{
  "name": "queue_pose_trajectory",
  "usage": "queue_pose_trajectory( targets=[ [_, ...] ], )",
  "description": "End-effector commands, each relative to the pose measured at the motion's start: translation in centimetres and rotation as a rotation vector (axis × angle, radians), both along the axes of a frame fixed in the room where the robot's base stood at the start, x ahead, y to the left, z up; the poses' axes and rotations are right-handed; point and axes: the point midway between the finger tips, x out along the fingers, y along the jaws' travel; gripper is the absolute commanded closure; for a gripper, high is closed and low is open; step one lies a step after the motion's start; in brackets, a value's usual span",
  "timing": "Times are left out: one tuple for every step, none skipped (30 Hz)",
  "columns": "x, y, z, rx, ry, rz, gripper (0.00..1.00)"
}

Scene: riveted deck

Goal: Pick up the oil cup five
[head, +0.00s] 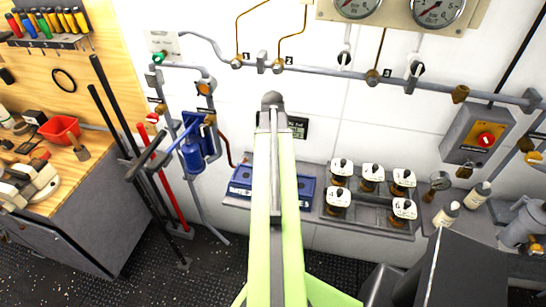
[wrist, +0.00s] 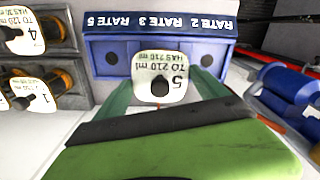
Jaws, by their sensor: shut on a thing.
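Oil cup five (wrist: 155,75) has a white lid with a black knob, the number 5 and the words "to 210 ml", upside down in the wrist view. My gripper (wrist: 162,92) is shut on it, with one green finger on each side. Just beyond the cup is a blue tray (wrist: 100,50) labelled rate 2, rate 3 and rate 5; I cannot tell whether the cup touches it. In the head view my arm hides the cup, my gripper and the middle of the blue tray (head: 240,183).
A grey rack (head: 370,222) of several white-lidded cups is right of the blue tray, with one empty place in its front row. Cups four (wrist: 22,33) and one (wrist: 28,92) are at left in the wrist view. Pipes (head: 400,85) run along the wall above.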

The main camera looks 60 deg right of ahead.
Motion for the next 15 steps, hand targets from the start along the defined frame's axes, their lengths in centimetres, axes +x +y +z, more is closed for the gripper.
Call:
queue_pose_trajectory(
  targets=[
    [0.0, 0.0, 1.8, 0.000, 0.000, 0.000, 0.90],
    [-0.1, 0.0, 2.3, 0.000, 0.000, 0.000, 0.90],
    [-1.3, 0.1, 2.6, 0.000, 0.000, -0.004, 0.90],
    [-2.1, 0.0, 2.9, 0.000, 0.000, -0.005, 0.90],
    [-2.7, 0.0, 3.4, 0.000, 0.000, -0.004, 0.90],
    [-3.7, 0.0, 3.9, 0.000, 0.000, -0.005, 0.90],
    [-4.4, 0.0, 4.4, 0.000, 0.000, -0.005, 0.90],
    [-5.0, 0.0, 4.8, 0.000, 0.000, -0.004, 0.90],
    [-6.0, -0.1, 5.4, 0.000, 0.000, -0.006, 0.90],
    [-6.7, -0.2, 5.8, 0.000, 0.000, -0.004, 0.90],
    [-7.3, -0.2, 6.1, 0.000, 0.000, -0.004, 0.90],
    [-8.2, -0.3, 6.6, 0.000, 0.000, -0.005, 0.90],
    [-8.7, -0.3, 6.9, 0.000, 0.000, -0.003, 0.90],
    [-9.3, -0.3, 7.2, 0.000, 0.000, -0.004, 0.90],
    [-9.9, -0.4, 7.5, 0.000, 0.000, -0.003, 0.90]
  ],
)
